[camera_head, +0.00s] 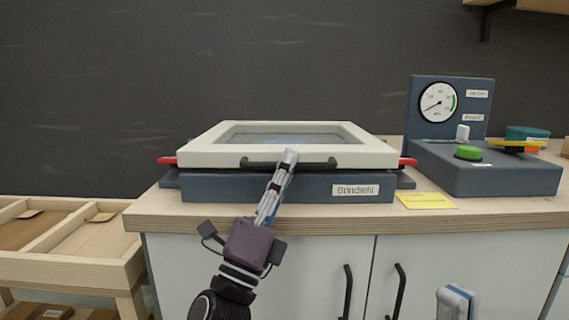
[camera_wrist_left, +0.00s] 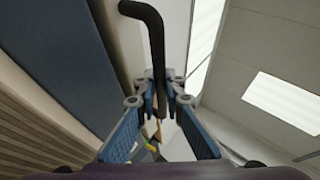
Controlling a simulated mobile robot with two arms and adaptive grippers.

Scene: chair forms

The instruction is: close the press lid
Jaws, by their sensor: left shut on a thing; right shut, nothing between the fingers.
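The press lid (camera_head: 215,158) is a cream frame with a glass pane, lying nearly level over the dark blue press base (camera_head: 230,188). I cannot tell whether it touches the base all along. A black handle (camera_head: 255,163) runs along the lid's front edge. My left gripper (camera_head: 289,157) is shut on this handle near its middle. The handle (camera_wrist_left: 156,45) also shows between the fingers of the left gripper (camera_wrist_left: 161,95) in the left wrist view. My right gripper (camera_head: 457,300) is shut and empty, low in front of the cabinet, partly cut off by the picture's bottom edge.
Red parts (camera_head: 167,160) stick out at both sides of the lid. A control box (camera_head: 510,178) with a green button (camera_head: 468,153) and a gauge (camera_head: 438,102) stands right of the press. A yellow note (camera_head: 426,201) lies on the worktop. A wooden tray rack (camera_head: 70,262) stands left.

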